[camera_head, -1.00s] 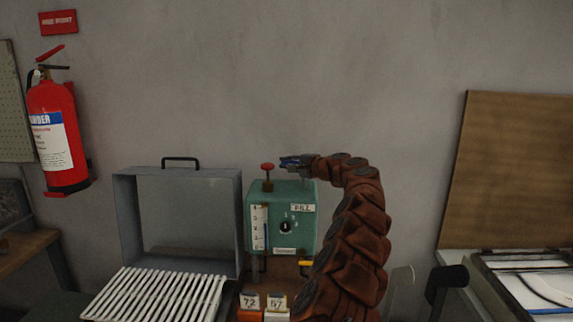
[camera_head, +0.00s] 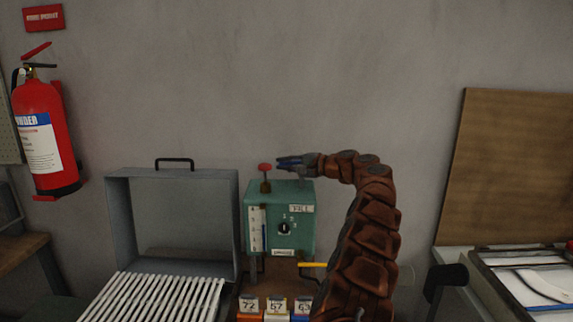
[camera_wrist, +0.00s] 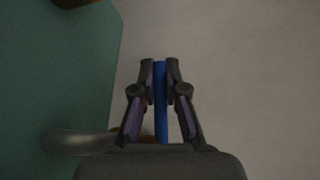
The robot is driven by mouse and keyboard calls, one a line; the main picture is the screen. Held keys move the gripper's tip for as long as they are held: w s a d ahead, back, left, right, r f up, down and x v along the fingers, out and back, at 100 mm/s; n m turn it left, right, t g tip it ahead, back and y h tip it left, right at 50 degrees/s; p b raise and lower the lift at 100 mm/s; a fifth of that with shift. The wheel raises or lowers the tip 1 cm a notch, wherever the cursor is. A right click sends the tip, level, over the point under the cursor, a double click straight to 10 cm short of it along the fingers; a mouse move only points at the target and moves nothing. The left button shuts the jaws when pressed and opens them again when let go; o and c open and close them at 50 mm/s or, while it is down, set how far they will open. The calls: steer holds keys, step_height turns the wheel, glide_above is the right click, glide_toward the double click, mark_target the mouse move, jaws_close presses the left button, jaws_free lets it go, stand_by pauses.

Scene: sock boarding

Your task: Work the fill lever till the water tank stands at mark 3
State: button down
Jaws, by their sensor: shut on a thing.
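The teal water tank box (camera_head: 308,230) stands against the wall, with a white label at its upper right. A gauge (camera_head: 257,232) with numbered marks runs down its left front. A thin blue column shows beside the marks; its exact level is too small to read. My gripper (camera_head: 292,161) is above the box top. It is shut on a blue lever grip (camera_wrist: 161,95), which stands between both fingers in the wrist view. A grey metal piece (camera_wrist: 78,142) reaches out from the teal side below my fingers. The lever's foot is mostly hidden in the head view.
A red knob (camera_head: 264,167) on a brass stem stands on the box top, left of my gripper. A dial (camera_head: 284,228) is on the front. A grey open case (camera_head: 229,225) and white rack (camera_head: 150,300) are left. Number cards (camera_head: 276,305) stand in front.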

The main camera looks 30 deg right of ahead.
steer(key=c, duration=1.2)
jaws_free()
